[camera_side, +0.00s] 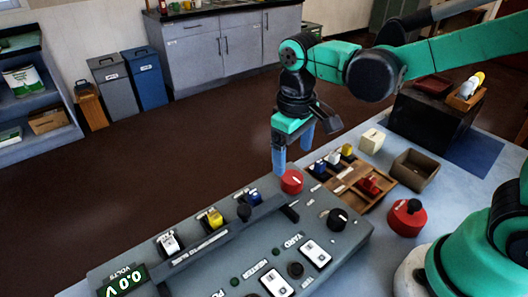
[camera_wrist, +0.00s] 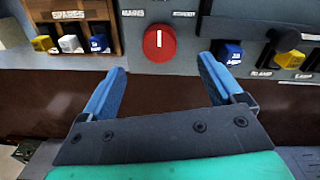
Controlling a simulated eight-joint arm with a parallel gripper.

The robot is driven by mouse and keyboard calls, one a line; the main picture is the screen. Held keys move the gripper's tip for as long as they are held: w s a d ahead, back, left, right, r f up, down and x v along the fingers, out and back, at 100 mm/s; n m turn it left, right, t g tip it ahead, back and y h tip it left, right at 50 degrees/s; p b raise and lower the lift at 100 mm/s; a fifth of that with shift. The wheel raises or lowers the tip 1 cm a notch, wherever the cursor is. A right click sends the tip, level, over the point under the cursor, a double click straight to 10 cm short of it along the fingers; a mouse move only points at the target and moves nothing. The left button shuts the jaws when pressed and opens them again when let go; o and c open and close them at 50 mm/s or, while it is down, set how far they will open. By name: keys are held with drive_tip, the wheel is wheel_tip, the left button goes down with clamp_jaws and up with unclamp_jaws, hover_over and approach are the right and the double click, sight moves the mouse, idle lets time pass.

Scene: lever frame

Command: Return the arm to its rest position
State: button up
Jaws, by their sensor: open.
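My gripper (camera_side: 293,161) hangs over the far edge of the grey lever frame (camera_side: 218,252), close to a red round knob (camera_side: 291,181). Its two blue fingers are spread apart with nothing between them. In the wrist view the open fingers of my gripper (camera_wrist: 161,68) point toward the red knob (camera_wrist: 159,43), which lies beyond the gap between the tips. I cannot tell whether a finger touches the knob or the panel. My green arm reaches in from the right, bent downward at the wrist.
White (camera_side: 169,242), yellow (camera_side: 214,218) and blue (camera_side: 253,197) lever handles stand along the frame. A wooden tray (camera_side: 345,186) with coloured blocks, an open brown box (camera_side: 415,170), a red round object with a black knob (camera_side: 407,217) and a dark box (camera_side: 428,117) stand to the right.

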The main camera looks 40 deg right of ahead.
drive_tip(key=s+d+r+m+t, duration=0.2)
drive_tip(key=s+d+r+t, duration=0.1)
drive_tip(key=d+t, duration=0.2)
drive_tip(key=shift+s+t+y, duration=0.2)
drive_tip(key=shift+t+y, duration=0.1)
drive_tip(key=shift+t, duration=0.7)
